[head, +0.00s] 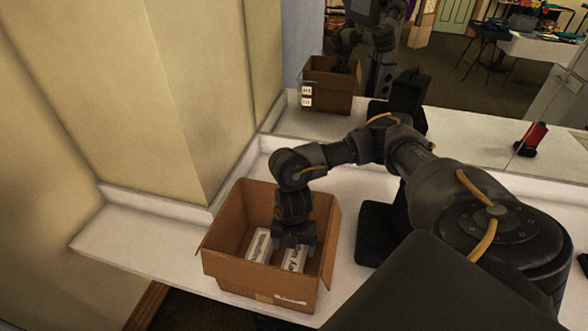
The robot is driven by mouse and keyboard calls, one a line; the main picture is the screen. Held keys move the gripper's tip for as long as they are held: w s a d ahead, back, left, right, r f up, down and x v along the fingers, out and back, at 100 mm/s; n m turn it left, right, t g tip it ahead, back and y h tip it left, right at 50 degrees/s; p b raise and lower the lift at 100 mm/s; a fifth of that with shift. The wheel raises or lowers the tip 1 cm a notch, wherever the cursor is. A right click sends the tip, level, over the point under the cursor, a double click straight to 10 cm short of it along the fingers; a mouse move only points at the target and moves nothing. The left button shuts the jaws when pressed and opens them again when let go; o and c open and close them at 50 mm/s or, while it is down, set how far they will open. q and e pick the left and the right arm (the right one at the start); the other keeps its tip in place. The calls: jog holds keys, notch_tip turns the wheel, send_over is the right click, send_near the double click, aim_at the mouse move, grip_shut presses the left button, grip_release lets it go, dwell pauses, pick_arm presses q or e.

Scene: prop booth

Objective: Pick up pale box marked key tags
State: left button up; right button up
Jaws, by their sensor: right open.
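Two pale boxes lie inside an open cardboard carton (237,271) on the white counter. The right pale box (295,259) has dark lettering that looks like "key", partly hidden by my gripper. The left pale box (260,246) also has dark print, too small to read surely. My right gripper (293,243) reaches down into the carton, open, just above the far end of the right pale box. I cannot tell whether its fingers touch or straddle that box. My left gripper is not in view.
The carton's walls stand around the gripper. A beige wall (140,90) rises to the left.

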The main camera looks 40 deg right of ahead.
aim_at(294, 257)
notch_tip(294, 257, down, 5)
jog(key=shift+r, duration=0.1)
jog(key=shift+s+f+p, duration=0.15)
jog(key=shift+f+p, duration=0.4)
jog(key=shift+f, duration=2)
jog(key=c, duration=1.3)
jog(key=shift+o, duration=0.2)
